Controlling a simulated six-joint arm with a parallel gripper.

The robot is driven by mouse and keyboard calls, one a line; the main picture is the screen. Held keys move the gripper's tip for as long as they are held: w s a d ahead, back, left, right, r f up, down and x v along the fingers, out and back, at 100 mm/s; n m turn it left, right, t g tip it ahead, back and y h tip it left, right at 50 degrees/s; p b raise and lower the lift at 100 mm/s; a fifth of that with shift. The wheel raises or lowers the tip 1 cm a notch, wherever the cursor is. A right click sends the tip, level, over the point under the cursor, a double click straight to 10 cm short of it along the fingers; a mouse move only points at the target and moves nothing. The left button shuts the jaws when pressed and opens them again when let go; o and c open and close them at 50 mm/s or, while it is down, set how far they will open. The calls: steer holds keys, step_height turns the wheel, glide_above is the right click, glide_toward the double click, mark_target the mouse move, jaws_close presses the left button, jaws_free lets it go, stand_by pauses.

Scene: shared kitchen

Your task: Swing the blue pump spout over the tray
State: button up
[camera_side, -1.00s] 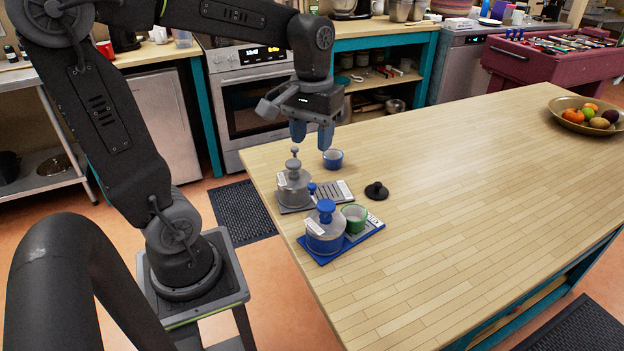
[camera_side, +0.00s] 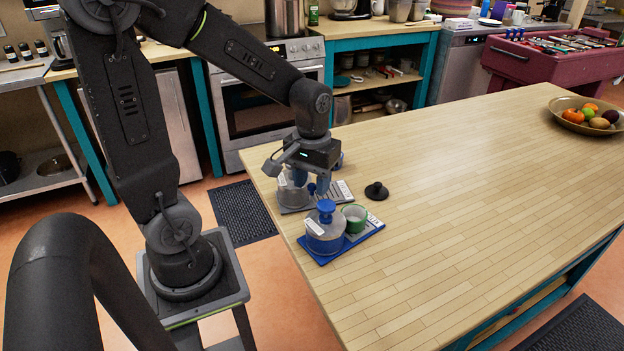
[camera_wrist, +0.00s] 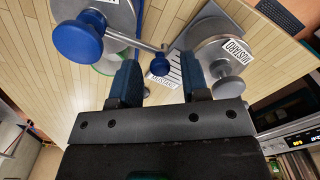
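The blue pump (camera_side: 325,235) is a grey jar with a blue knob on a blue tray (camera_side: 325,259). Its thin spout ends in a blue ball (camera_side: 312,188) and points away from its tray, toward the grey pump. The spout (camera_wrist: 135,43) and its ball (camera_wrist: 160,66) show clearly in the wrist view. A green cup (camera_side: 354,217) stands on the blue tray. My gripper (camera_side: 312,184) is low over the grey pump's side, pointing down. In the wrist view my gripper (camera_wrist: 160,72) is open, with the ball seen between the fingertips; contact cannot be told.
The grey pump (camera_wrist: 222,65) and its tray (camera_side: 343,191) are close beside my fingers. A black knobbed lid (camera_side: 376,192) lies right of the trays.

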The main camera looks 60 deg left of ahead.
mark_target(343, 222)
jaws_close()
steer(key=shift+w, duration=0.1)
stand_by(0.4)
steer(key=w+d+m, duration=0.1)
steer(key=m, duration=0.2)
steer(key=w+d+m, duration=0.1)
steer(key=w+m, duration=0.1)
steer(key=m, duration=0.2)
steer(key=w+d+m, duration=0.1)
steer(key=w+m, duration=0.1)
steer(key=m, duration=0.1)
steer(key=shift+w+d+m, duration=0.1)
steer(key=shift+w+m, duration=0.05)
steer(key=shift+m, duration=0.15)
steer(key=shift+w+d+m, duration=0.25)
steer(key=shift+d+m, duration=0.35)
steer(key=shift+m, duration=0.55)
steer(key=shift+w+d+m, duration=0.25)
steer(key=shift+d+m, duration=0.35)
steer(key=shift+m, duration=0.55)
